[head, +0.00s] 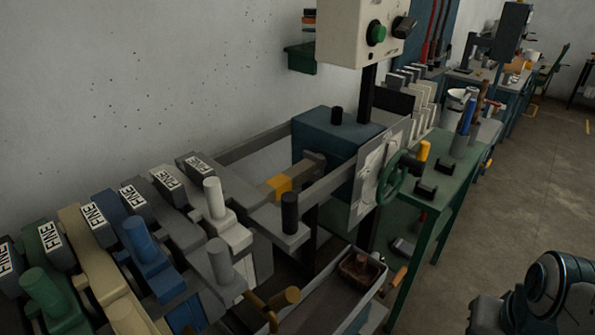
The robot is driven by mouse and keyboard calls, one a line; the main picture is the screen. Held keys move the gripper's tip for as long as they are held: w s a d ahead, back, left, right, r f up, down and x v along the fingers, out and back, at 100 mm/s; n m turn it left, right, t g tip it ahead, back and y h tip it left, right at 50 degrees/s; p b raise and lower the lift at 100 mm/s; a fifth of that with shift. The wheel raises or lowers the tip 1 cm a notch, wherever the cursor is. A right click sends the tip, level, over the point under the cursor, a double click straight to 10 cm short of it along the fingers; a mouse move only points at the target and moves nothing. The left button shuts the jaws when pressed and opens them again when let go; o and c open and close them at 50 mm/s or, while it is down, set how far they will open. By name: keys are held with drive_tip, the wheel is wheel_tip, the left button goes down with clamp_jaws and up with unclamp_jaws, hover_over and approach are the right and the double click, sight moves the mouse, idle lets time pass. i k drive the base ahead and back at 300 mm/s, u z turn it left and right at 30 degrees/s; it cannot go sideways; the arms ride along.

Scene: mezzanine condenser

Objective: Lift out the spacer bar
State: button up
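A short grey bar with a yellow band (278,187) lies between the two long grey rails, against the blue block (335,140) of the machine. It may be the spacer bar, but no label confirms this. Its lower side is hidden. Part of my arm shows at the bottom right, well apart from the bar. My gripper's fingers are not in view.
A row of coloured levers with labelled tags (133,197) stands at the left. A control box with a green button (377,33) hangs above the machine. A green handwheel (390,178) and green bench (437,165) are at the right. Open floor (500,190) lies beyond.

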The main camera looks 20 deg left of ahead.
sight(292, 177)
drive_tip(key=u, duration=1.4)
drive_tip(key=k, duration=0.5)
drive_tip(key=z, duration=1.5)
drive_tip(key=i, duration=1.05)
drive_tip(key=u, duration=2.2)
drive_tip(key=i, duration=0.5)
drive_tip(key=z, duration=0.05)
